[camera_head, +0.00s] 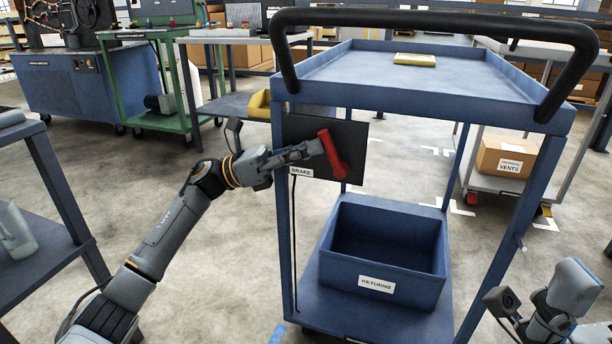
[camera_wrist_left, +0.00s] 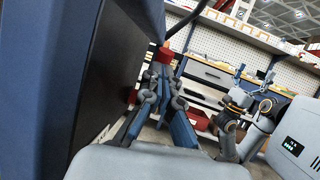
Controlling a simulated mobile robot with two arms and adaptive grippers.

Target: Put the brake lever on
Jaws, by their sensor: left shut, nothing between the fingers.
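The red brake lever (camera_head: 331,150) is on a dark panel (camera_head: 362,138) at the left side of the blue trolley, by a white label reading BRAKE (camera_head: 301,172). It slants, with its thicker end low and right. My left gripper (camera_head: 316,148) is shut, its fingertips against or very close to the lever's left side; contact cannot be told for certain. In the left wrist view the shut fingers (camera_wrist_left: 160,85) run beside the dark panel, and a red part of the lever (camera_wrist_left: 164,54) shows past their tips. My right gripper (camera_head: 545,325) is at the lower right, its fingers unclear.
The trolley's black handle (camera_head: 430,18) arches above its top tray, which holds a yellow item (camera_head: 414,59). A blue RETURNS bin (camera_head: 385,265) stands on the lower shelf, close below the panel. Open floor lies left of the trolley; a table (camera_head: 50,200) stands at far left.

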